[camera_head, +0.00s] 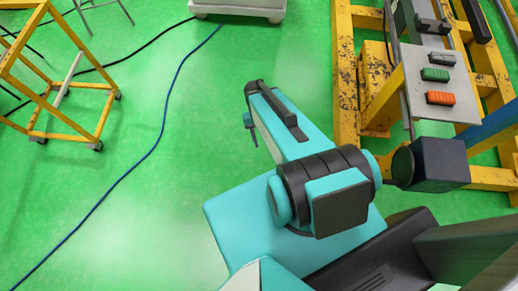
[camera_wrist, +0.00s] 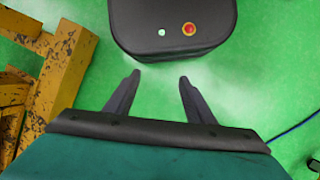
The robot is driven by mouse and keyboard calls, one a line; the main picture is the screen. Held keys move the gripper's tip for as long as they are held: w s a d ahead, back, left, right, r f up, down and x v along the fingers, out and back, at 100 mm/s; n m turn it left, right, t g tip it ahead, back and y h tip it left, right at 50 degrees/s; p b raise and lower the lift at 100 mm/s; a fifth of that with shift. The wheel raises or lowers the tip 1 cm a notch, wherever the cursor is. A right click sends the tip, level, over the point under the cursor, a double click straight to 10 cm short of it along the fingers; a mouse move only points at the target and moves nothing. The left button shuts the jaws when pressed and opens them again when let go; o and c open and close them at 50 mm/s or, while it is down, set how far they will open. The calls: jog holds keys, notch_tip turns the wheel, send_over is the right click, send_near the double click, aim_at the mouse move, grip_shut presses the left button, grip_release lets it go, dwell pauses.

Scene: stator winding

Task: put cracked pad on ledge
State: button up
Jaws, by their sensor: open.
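Three small ribbed blocks lie in a row on a light grey plate (camera_head: 462,112) at the upper right of the head view: a dark grey one (camera_head: 441,58), a green one (camera_head: 435,74) and an orange one (camera_head: 440,98). They are too small to tell whether any is a cracked pad. I cannot tell which surface is the ledge. My gripper (camera_wrist: 159,76) shows in the wrist view with two dark fingers apart and nothing between them. It is over green floor, away from the blocks. In the head view my arm stands left of the plate, and its fingers are not clear.
A worn yellow frame (camera_head: 343,75) supports the plate and also shows in the wrist view (camera_wrist: 62,65). A yellow trolley (camera_head: 65,135) stands at the left. A blue cable (camera_head: 160,130) crosses the green floor. Open floor lies left of my arm.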

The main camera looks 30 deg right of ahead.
jog(key=s+a+f+n+g, duration=0.1)
jog(key=s+a+f+n, duration=0.2)
jog(key=s+a, duration=0.3)
jog(key=shift+s+a+f, duration=0.4)
jog(key=shift+s+f, duration=0.15)
jog(key=shift+s, duration=0.7)
jog(key=shift+c, duration=0.2)
